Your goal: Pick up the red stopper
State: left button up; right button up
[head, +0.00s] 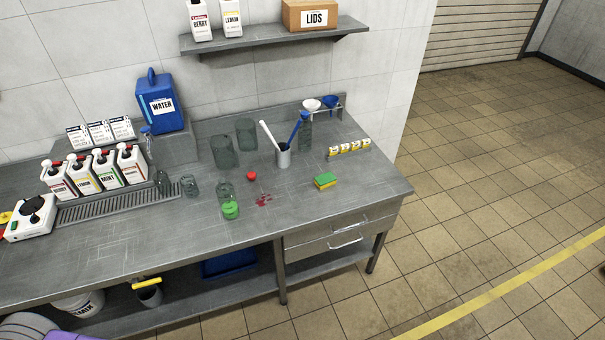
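The red stopper (251,175) is a small round red piece lying on the grey metal worktop (330,219), near its middle. It stands apart from the things around it. Neither of my grippers is in view.
Bottles (131,164), a blue water jug (162,104) and a white device (30,219) are at left. The front right worktop is clear.

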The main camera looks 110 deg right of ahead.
aim_at(251, 176)
jog(key=z, duration=4)
